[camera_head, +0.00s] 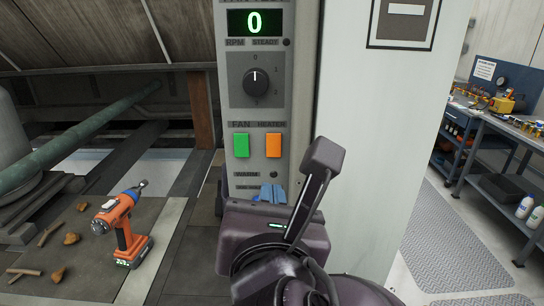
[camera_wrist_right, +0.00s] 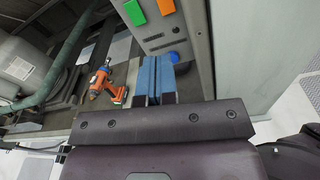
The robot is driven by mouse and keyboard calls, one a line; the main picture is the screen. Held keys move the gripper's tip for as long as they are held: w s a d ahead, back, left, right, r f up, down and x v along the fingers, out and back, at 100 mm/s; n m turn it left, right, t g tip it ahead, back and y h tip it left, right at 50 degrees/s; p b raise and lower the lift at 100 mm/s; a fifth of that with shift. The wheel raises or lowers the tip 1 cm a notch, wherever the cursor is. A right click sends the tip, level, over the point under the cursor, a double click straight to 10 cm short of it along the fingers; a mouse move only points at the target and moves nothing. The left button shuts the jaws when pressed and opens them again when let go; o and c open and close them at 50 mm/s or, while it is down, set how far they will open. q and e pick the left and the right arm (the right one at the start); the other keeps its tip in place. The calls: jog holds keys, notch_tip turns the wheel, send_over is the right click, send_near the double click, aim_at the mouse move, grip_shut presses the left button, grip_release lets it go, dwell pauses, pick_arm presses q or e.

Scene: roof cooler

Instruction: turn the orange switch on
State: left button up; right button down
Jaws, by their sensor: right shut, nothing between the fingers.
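The orange switch (camera_head: 273,145) is a square rocker under the "HEATER" label on the grey control panel (camera_head: 237,181). It also shows at the top edge of the wrist view (camera_wrist_right: 166,6). The green switch (camera_head: 241,145), labelled "FAN", is to its left, and shows in the wrist view (camera_wrist_right: 134,12). My right gripper (camera_head: 272,193) is below the orange switch, its blue fingertips together, empty and apart from the switch. The fingers also show in the wrist view (camera_wrist_right: 155,78). The left gripper is not in view.
Above the switches are a black dial (camera_head: 256,82) pointing up and a display (camera_head: 255,22) reading 0. An orange drill (camera_head: 122,228) stands on the surface at left. A pale wall panel (camera_head: 375,130) rises at right, with a workbench (camera_head: 500,125) beyond.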

jog(key=shift+s+d+f+n+h, duration=0.1)
jog(key=shift+d+f+n+h, duration=0.1)
jog(key=shift+n, duration=0.3)
jog(key=shift+s+d+f+n+h, duration=0.1)
jog(key=shift+d+n, duration=0.05)
jog(key=shift+n, duration=0.35)
jog(key=shift+w, duration=0.15)
send_near(274, 156)
jog(key=w, duration=0.6)
jog(key=shift+d+f, duration=0.1)
jog(key=shift+w+f, duration=0.15)
jog(key=shift+w, duration=0.65)
jog(key=shift+w, duration=0.1)
